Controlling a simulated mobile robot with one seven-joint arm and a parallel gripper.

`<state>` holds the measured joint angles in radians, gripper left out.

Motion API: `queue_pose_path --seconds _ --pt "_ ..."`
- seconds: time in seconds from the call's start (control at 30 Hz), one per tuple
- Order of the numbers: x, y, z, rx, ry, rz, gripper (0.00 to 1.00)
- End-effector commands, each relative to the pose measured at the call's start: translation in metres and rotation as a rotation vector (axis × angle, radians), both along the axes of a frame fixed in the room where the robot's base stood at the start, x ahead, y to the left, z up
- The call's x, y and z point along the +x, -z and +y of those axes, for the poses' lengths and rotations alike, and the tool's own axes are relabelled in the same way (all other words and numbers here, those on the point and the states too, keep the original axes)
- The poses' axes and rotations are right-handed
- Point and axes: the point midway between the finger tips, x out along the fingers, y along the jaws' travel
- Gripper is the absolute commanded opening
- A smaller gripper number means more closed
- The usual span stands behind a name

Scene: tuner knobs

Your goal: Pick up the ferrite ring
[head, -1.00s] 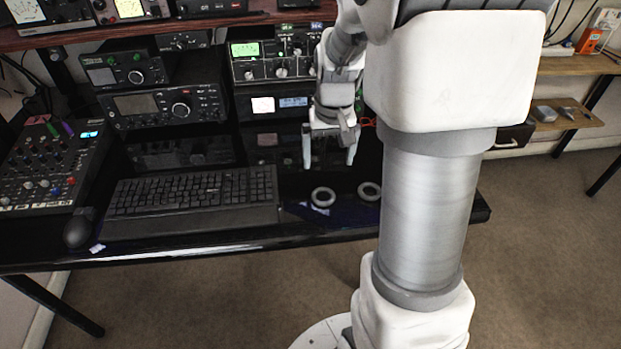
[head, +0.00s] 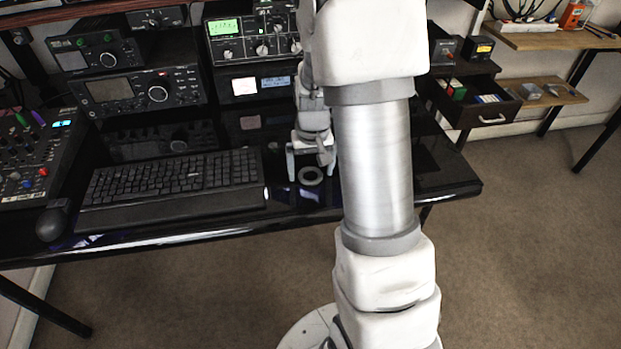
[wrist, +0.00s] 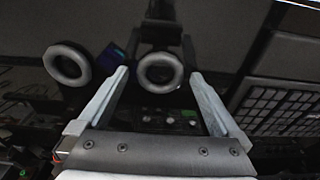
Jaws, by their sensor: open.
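Two grey rings lie on the glossy black desk (head: 225,226). One ring (head: 311,183) shows in the head view between the fingers of my gripper (head: 311,174). The wrist view shows this ring (wrist: 160,50) between and just past the fingertips of my open gripper (wrist: 159,73). No finger visibly touches it, and the exact height above the desk is hard to tell. The second ring (wrist: 85,70) lies outside the fingers, to the left in the wrist view. In the head view my arm hides it. Nothing is held.
A black keyboard (head: 170,177) lies left of my gripper, and a small dark blue item (wrist: 112,58) lies between the rings. Radio sets (head: 140,92) stand behind. An open drawer (head: 480,113) is at the right. The desk's front edge is close to the rings.

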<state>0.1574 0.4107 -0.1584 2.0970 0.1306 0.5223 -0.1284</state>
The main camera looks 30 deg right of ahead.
Motion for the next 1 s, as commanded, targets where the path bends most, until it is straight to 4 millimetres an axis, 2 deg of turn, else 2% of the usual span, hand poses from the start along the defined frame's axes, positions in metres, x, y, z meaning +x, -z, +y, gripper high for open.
queue_pose_path --seconds 0.17,0.2,0.63,1.0 --pt "0.0003 -0.0003 0.0 0.0 0.0 -0.001 1.0" --pt "0.0003 -0.0003 0.0 0.0 0.0 -0.001 0.96" --pt "0.0004 -0.0006 0.0001 0.0 0.0 -0.001 0.19" --pt "0.0009 -0.0079 0.0 -0.001 0.0 -0.003 0.18"
